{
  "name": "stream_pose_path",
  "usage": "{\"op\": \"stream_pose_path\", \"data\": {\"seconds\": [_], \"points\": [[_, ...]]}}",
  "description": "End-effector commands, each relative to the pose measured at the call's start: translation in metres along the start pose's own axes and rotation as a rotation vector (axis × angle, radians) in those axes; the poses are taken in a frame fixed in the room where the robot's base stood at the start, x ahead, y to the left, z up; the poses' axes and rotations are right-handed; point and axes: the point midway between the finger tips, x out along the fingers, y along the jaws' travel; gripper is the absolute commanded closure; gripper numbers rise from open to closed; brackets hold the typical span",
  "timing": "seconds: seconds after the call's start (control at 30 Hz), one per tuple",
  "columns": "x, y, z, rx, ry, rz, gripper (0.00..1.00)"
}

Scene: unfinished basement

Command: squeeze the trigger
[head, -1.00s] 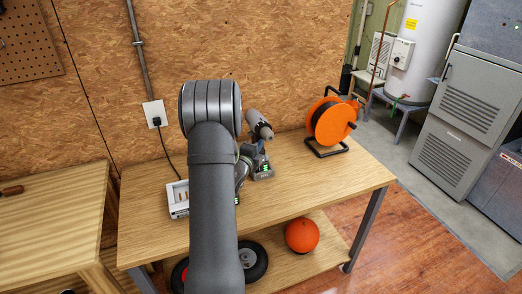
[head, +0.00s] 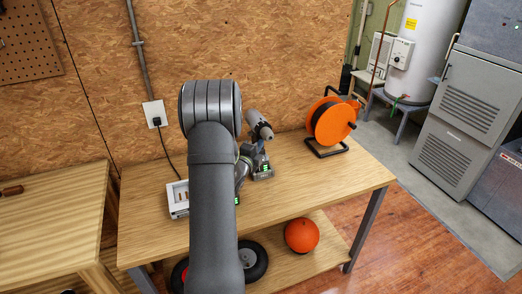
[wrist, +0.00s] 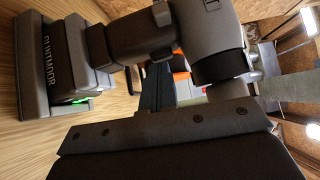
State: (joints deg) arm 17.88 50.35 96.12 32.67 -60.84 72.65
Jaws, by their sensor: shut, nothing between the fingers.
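A grey and black cordless drill (head: 259,125) stands upright on its battery base on the workbench (head: 310,185), beside my arm. A green light shows on the base. In the wrist view the drill (wrist: 208,40) lies sideways across the top, its lettered battery (wrist: 55,60) at the left. My gripper (wrist: 156,88) is close to the handle, its jaws shut with nothing between them. In the head view my arm hides most of the gripper. The trigger is not clearly visible, and I cannot tell whether the fingers touch it.
An orange cable reel (head: 328,124) stands to the right of the drill. A white charger (head: 178,199) with a cord lies at the left. An orange ball (head: 301,235) and a black wheel (head: 254,262) are on the lower shelf. The bench's front right is clear.

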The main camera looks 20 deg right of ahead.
Motion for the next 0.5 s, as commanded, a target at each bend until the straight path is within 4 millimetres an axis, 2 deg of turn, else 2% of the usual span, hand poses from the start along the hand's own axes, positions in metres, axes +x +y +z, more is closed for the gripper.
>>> {"op": "stream_pose_path", "data": {"seconds": [0.27, 0.43, 0.5], "points": [[-0.008, -0.001, -0.008, -0.001, 0.000, -0.001, 1.00], [-0.030, -0.001, -0.030, -0.001, 0.000, 0.001, 1.00], [-0.049, -0.001, -0.027, -0.001, -0.004, 0.001, 1.00]]}}
